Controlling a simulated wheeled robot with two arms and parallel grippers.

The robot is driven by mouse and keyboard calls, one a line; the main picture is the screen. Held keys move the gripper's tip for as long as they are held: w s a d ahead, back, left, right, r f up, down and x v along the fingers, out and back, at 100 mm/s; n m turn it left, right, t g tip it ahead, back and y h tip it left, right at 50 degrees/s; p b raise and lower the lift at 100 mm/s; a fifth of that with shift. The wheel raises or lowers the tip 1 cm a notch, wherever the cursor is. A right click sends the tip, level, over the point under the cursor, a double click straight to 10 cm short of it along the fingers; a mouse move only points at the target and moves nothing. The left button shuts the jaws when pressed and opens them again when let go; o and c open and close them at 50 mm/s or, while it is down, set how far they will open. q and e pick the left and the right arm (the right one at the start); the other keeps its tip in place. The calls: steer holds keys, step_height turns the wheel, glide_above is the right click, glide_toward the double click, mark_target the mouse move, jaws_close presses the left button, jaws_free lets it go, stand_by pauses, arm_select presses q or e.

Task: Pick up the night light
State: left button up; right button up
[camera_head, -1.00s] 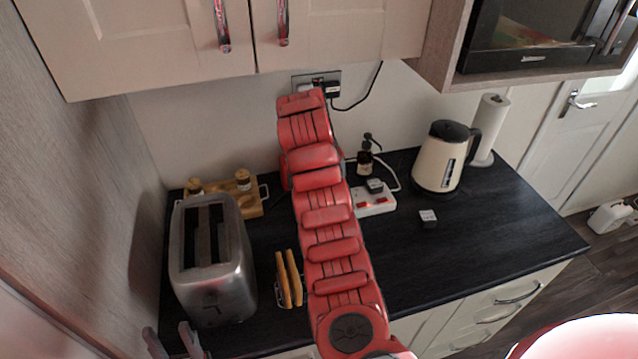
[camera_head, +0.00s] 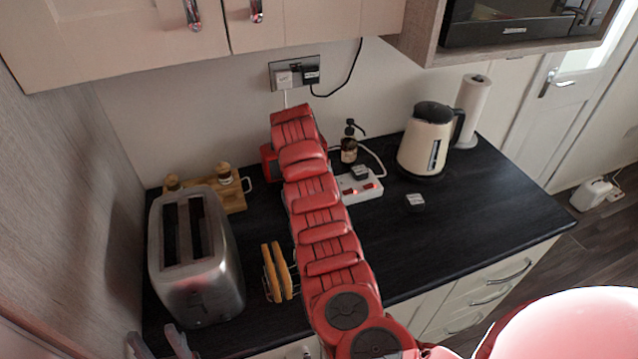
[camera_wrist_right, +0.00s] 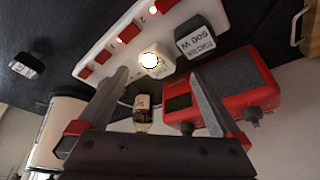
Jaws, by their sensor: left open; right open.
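The night light (camera_wrist_right: 155,60) is a small white plug with a glowing round top, set in the white power strip (camera_wrist_right: 107,42) in the right wrist view. My right gripper (camera_wrist_right: 160,78) is open, its two grey fingers pointing toward the night light, with no contact visible. In the head view the power strip (camera_head: 366,188) lies on the dark counter, but my red right arm hides my right gripper, and I cannot make out the night light there. My left gripper (camera_head: 157,343) is open and empty at the bottom left, near the toaster.
A black plug labelled toaster (camera_wrist_right: 202,38) sits beside the night light, and a red box (camera_wrist_right: 268,85) stands close. A small bottle (camera_head: 348,152), cream kettle (camera_head: 424,142), toaster (camera_head: 193,250) and toast rack (camera_head: 278,272) stand around.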

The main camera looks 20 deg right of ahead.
steer(key=shift+w+d+f, duration=0.15)
steer(key=shift+d+f, duration=0.1)
steer(key=shift+f, duration=0.35)
steer(key=x, duration=0.3)
steer(key=shift+d+f, duration=0.15)
steer(key=shift+f, duration=0.1)
steer(key=shift+f+b, duration=0.2)
steer(key=shift+b, duration=0.1)
steer(key=shift+r, duration=0.1)
steer(key=c, duration=1.3)
